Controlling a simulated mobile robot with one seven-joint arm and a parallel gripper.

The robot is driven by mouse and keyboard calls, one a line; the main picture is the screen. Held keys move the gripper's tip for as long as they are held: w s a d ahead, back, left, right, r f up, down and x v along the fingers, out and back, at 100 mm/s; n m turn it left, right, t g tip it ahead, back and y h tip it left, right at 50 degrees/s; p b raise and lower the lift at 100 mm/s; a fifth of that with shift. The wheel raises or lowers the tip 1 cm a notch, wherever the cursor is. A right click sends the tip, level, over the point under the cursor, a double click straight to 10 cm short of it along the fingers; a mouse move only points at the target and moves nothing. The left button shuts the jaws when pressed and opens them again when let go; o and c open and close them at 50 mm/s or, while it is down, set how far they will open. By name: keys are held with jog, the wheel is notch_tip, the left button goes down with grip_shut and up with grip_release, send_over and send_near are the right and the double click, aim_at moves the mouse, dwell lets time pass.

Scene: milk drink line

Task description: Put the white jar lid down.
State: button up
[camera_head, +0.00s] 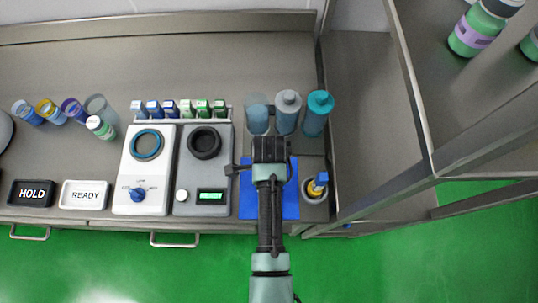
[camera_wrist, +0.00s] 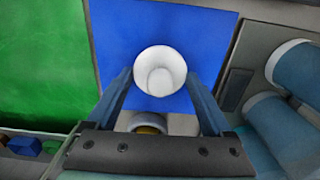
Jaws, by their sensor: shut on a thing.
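The white jar lid (camera_wrist: 160,70) shows in the wrist view as a round white piece with a paler round middle. It sits between the fingertips of my gripper (camera_wrist: 160,80), which is shut on it. Below it in that view is the blue mat (camera_wrist: 125,30). I cannot tell whether the lid touches the mat. In the head view my gripper (camera_head: 270,150) is over the back part of the blue mat (camera_head: 290,205), and the lid is hidden beneath it.
Three bottles (camera_head: 288,112) stand behind the mat. A small round pot (camera_head: 314,196) holding yellow and blue items is at its right. A grey device (camera_head: 203,175) is at its left. READY (camera_head: 82,194) and HOLD (camera_head: 32,193) plates lie further left. The mat's front part is clear beside my arm.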

jog(key=o, duration=1.3)
jog(key=shift+f, duration=0.1)
jog(key=shift+o, duration=0.2)
